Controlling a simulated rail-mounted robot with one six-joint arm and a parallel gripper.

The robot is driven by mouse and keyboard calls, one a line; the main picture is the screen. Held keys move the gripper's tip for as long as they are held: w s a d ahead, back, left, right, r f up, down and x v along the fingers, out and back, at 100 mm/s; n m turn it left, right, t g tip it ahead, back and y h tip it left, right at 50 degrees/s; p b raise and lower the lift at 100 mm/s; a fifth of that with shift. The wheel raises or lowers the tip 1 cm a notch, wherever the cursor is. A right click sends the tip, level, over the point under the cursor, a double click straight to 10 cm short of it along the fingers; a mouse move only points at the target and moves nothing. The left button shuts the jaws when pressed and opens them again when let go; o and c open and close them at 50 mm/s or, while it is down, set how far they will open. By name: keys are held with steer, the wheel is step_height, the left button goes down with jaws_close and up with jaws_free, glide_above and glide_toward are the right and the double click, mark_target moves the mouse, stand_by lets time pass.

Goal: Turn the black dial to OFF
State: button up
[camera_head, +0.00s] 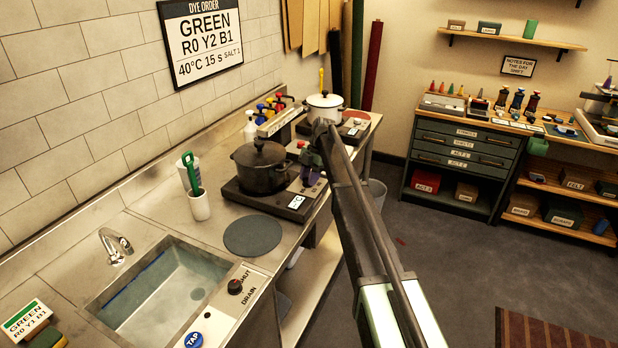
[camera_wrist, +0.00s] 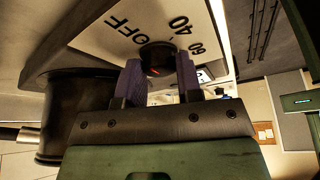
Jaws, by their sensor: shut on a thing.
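The black dial (camera_wrist: 156,55) shows in the wrist view on a pale panel marked OFF, 40 and 60. A small red mark shows on the dial; its exact setting is hard to read at this angle. My gripper (camera_wrist: 160,74) has its two purple fingers closed on the dial, one on each side. In the head view my gripper (camera_head: 312,170) is at the front edge of the near hot plate (camera_head: 240,196), and the dial is hidden there behind it.
A dark lidded pot (camera_head: 260,167) stands on the hot plate, close beside my gripper. A white pot (camera_head: 324,106) stands farther back. A sink (camera_head: 165,290) with a drain knob (camera_head: 235,286) is nearer. A round dark mat (camera_head: 252,236) lies on the counter.

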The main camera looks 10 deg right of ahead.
steer(key=o, duration=0.9)
steer(key=shift+o, duration=0.2)
step_height(320, 180, up, 20)
steer(key=p, duration=2)
